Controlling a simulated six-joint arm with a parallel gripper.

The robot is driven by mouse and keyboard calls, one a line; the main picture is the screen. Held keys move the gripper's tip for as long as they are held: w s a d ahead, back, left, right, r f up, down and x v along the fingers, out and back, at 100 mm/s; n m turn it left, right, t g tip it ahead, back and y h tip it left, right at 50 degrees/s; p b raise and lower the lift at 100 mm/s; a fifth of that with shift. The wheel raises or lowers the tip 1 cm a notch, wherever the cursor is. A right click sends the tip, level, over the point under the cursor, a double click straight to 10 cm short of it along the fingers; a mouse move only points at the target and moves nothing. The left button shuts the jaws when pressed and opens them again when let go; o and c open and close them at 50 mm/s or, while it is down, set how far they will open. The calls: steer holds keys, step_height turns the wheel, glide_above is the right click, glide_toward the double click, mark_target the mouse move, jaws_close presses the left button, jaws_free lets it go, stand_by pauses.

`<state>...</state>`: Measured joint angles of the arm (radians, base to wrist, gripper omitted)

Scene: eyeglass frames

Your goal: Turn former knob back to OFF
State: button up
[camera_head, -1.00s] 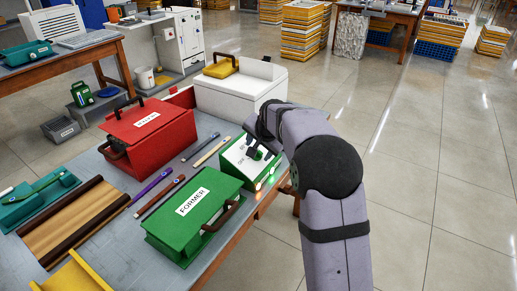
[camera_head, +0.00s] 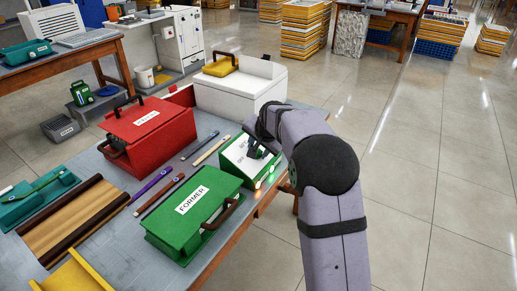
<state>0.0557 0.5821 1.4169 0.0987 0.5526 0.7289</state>
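A small green control box (camera_head: 238,172) with a sloping white face stands at the right edge of the bench, next to the green case labelled FORMER (camera_head: 190,218). Small lights glow low on its front side. My gripper (camera_head: 256,151) is dark and small at the box's white face, reaching in from the right. The knob is not distinct; my gripper and arm cover that part of the face. I cannot tell whether the fingers are open, shut or touching the knob.
A red case (camera_head: 150,130) stands behind the green case on the bench. Several slim sticks, including a purple one (camera_head: 152,185), lie between. The floor to the right is clear.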

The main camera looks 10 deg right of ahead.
steer(key=shift+w, duration=0.1)
steer(key=n+b, duration=0.2)
steer(key=b, duration=0.1)
steer(key=n+t+y+b, duration=0.1)
steer(key=b, duration=0.2)
steer(key=shift+f+n, duration=0.2)
steer(key=shift+n, duration=0.2)
steer(key=n+b, duration=0.2)
steer(key=n+y+b, duration=0.1)
steer(key=b, duration=0.2)
steer(key=shift+d+n+t+y, duration=0.1)
steer(key=shift+n+t+y, duration=0.2)
steer(key=shift+n, duration=0.1)
steer(key=n+y+b, duration=0.1)
steer(key=n+b, duration=0.1)
steer(key=b, duration=0.1)
steer(key=shift+n, duration=0.4)
steer(key=shift+s+r+n+y+b, duration=0.15)
steer(key=shift+n+y+b, duration=0.3)
steer(key=shift+n, duration=0.55)
steer(key=shift+s+r+n+y+b, duration=0.1)
steer(key=shift+n+y+b, duration=0.35)
steer(key=shift+n, duration=0.55)
steer(key=o, duration=1)
steer(key=shift+c, duration=0.2)
steer(key=shift+f, duration=0.1)
steer(key=shift+d, duration=0.1)
